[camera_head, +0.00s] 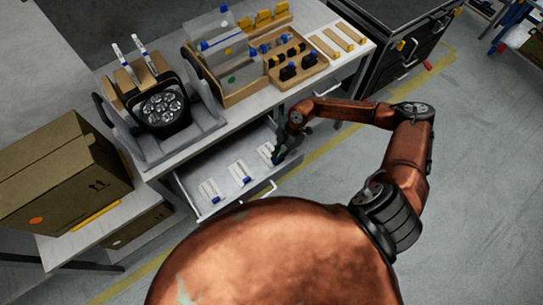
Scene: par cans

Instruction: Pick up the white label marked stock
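Several white labels lie in the open drawer (222,172): a left one (210,191), a middle one (240,172) and a right one (266,151). Their print is too small to read, so I cannot tell which is marked stock. Small blue parts show at the ends of the labels. My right gripper (279,156) is over the drawer's right end, at or just above the right label and partly hiding that area. I cannot tell whether its fingers are open or touching the label. My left gripper is not in view.
Above the drawer, the workbench holds a par can (164,106) on a stand, a wooden organizer (247,92) and several wooden strips (338,38). A cardboard box (62,172) stands at left. A dark cabinet (395,40) stands at upper right. Floor at right is clear.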

